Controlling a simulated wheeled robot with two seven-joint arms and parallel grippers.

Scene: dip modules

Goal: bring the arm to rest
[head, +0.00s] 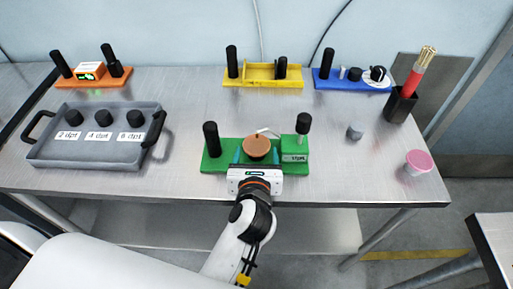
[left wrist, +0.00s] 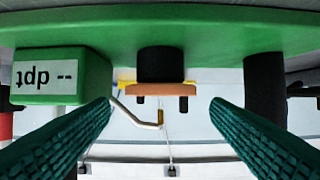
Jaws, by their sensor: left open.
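My left gripper (head: 258,163) is at the front edge of the green module (head: 214,160) on the metal table. Its two teal fingers are open and apart, with nothing between them held. In the left wrist view, which is upside down, the open gripper (left wrist: 160,104) points at a copper-coloured disc (left wrist: 160,88) on a black stem. The disc also shows in the head view (head: 257,146), just beyond the gripper. A thin bent rod (left wrist: 135,117) shows near the disc. I cannot tell whether the fingers touch anything. My right gripper is not in view.
A grey tray (head: 98,152) with black knobs stands left. Orange (head: 92,83), yellow (head: 263,84) and blue (head: 352,86) modules stand behind. A black holder (head: 400,106), a small grey knob (head: 355,131) and a pink-topped cup (head: 418,162) stand right. Table is bare between tray and green module.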

